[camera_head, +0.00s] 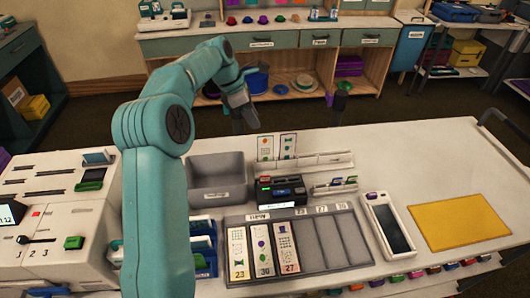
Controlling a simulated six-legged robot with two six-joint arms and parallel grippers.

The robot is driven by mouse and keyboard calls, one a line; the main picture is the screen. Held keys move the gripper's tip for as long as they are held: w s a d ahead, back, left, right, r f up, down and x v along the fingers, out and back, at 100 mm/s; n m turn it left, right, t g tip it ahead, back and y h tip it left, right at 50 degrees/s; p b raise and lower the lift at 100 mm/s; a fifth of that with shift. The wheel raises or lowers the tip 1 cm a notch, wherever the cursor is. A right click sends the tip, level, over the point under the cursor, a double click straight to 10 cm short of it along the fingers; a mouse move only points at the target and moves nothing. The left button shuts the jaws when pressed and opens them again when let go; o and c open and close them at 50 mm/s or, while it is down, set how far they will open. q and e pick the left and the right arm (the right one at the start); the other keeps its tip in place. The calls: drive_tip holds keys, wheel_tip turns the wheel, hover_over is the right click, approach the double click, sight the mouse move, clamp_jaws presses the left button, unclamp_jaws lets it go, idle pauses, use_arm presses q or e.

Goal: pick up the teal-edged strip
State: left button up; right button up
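Three upright-lying printed strips fill the left slots of a grey slotted tray (345,240): one marked 23 (238,254), one marked 30 (262,250) and one marked 27 (286,248). Two more printed cards, a left one (265,148) and a right one (288,146), stand in a white rack behind. At this size I cannot tell which strip has a teal edge. My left gripper (246,121) hangs above the back edge of the table, behind the grey bin, apart from the strips. Its fingers look parted and empty. My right gripper is not in view.
A grey bin (217,182) and a black device (281,190) stand behind the tray. A phone-like device (390,223) and a yellow mat (458,222) lie to the right. White machines (60,220) stand at left. My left arm hides part of the table.

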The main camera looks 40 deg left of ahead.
use_arm(q)
hover_over(265, 140)
drive_tip(key=s+a, duration=0.1)
wheel_tip(265, 140, down, 5)
drive_tip(key=shift+r, duration=0.1)
drive_tip(key=p+x, duration=0.1)
drive_tip(key=x, duration=0.4)
drive_tip(key=shift+a+f+p, duration=0.1)
drive_tip(key=shift+f+p, duration=0.2)
drive_tip(key=shift+f, duration=0.15)
drive_tip(key=shift+s, duration=0.2)
drive_tip(key=shift+r, duration=0.1)
drive_tip(key=shift+c, duration=0.6)
drive_tip(key=c, duration=0.5)
clamp_jaws()
